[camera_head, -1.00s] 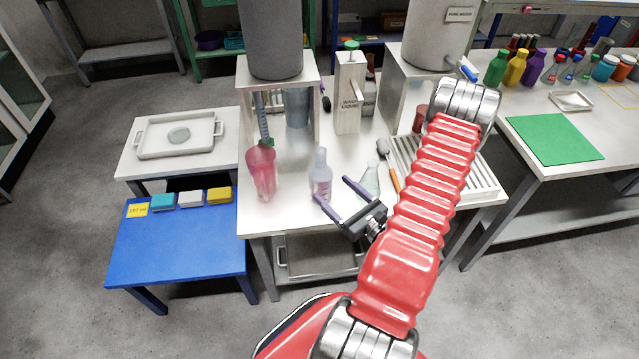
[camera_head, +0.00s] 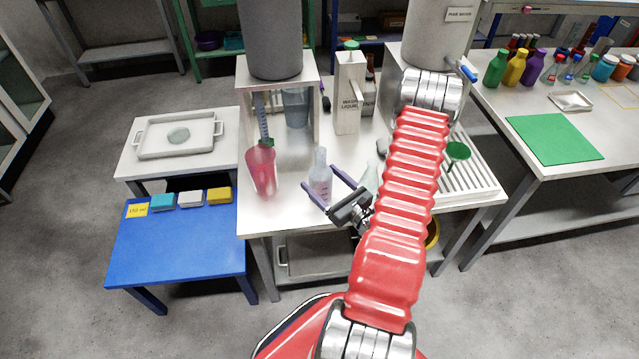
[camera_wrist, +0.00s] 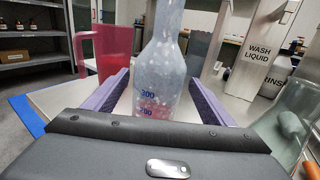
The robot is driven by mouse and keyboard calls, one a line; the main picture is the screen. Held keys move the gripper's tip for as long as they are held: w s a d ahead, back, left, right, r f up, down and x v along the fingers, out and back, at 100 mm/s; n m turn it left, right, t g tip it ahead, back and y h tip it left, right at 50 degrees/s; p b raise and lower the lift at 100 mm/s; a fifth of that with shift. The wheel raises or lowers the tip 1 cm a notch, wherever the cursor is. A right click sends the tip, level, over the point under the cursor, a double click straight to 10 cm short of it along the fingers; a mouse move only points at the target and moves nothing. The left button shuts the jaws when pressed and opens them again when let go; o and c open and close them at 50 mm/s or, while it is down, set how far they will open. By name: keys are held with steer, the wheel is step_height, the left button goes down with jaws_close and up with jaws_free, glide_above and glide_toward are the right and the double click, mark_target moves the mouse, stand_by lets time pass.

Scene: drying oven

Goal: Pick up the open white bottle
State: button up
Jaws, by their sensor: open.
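The open white bottle (camera_head: 320,174) is a translucent whitish bottle with a narrow neck, standing upright on the white table. In the wrist view the bottle (camera_wrist: 162,75) shows marks of 300 and 200 and some pinkish content low down. My gripper (camera_head: 318,187) is open. In the wrist view its two purple fingers (camera_wrist: 158,92) lie on either side of the bottle, which stands between or just beyond them. The front gripper body hides the bottle's base there. I cannot tell whether a finger touches it.
A pink pitcher (camera_head: 261,168) stands left of the bottle. A clear glass flask (camera_head: 370,178) stands close to the right, partly behind my arm. A wash liquid box (camera_head: 349,92) stands behind. A green funnel (camera_head: 457,151) is at the drying rack (camera_head: 478,180).

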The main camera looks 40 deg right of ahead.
mark_target(312, 173)
steer(key=w, duration=0.3)
steer(key=shift+w+f, duration=0.25)
steer(key=shift+w, duration=0.75)
steer(key=shift+c, duration=0.2)
steer(key=c, duration=1.2)
